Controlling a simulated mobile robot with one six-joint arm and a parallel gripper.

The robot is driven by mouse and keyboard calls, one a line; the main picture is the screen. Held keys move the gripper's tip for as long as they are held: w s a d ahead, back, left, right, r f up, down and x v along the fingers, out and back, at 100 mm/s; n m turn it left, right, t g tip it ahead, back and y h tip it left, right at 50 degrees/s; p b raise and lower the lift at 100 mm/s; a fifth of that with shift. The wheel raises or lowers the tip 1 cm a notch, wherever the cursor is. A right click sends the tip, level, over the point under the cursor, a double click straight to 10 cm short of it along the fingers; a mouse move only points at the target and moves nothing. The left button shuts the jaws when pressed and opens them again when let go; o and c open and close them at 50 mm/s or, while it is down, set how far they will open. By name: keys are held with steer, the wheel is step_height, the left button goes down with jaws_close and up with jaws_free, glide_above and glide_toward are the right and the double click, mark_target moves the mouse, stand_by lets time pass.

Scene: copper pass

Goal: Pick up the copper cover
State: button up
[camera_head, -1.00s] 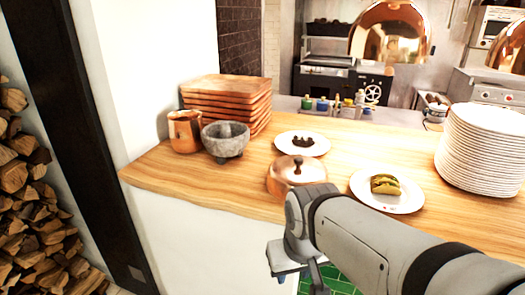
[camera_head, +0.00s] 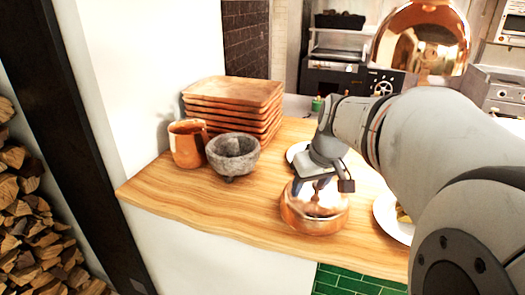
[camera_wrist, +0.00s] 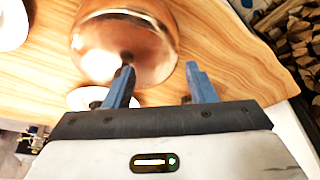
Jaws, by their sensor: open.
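The copper cover (camera_head: 312,212) is a shiny round dome on the wooden counter near its front edge. In the wrist view the cover (camera_wrist: 150,45) fills the upper middle, with a small dark knob by the tip of the left finger. My gripper (camera_head: 324,184) is over the cover, pointing down, and partly hides its top. In the wrist view my gripper (camera_wrist: 159,68) is open, its two blue fingers apart and empty. The knob looks beside the left finger rather than centred between them. I cannot tell whether a finger touches it.
A stone mortar (camera_head: 233,155), a copper mug (camera_head: 187,144) and stacked wooden trays (camera_head: 232,93) stand left of the cover. A white plate (camera_head: 386,211) with food, partly hidden by my arm, is at right. The wooden counter (camera_head: 200,205) is clear at front left.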

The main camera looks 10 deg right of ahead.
step_height(320, 180, up, 2)
glide_above(316, 197)
steer(key=s, duration=0.1)
steer(key=shift+t, duration=0.3)
steer(key=x, duration=0.2)
steer(key=p+x, duration=0.1)
steer(key=x, duration=0.1)
steer(key=d+x, duration=0.1)
steer(key=x, duration=0.2)
steer(key=shift+s+d+p, duration=0.1)
steer(key=shift+s+p, duration=0.15)
steer(key=shift+p, duration=0.1)
jaws_close()
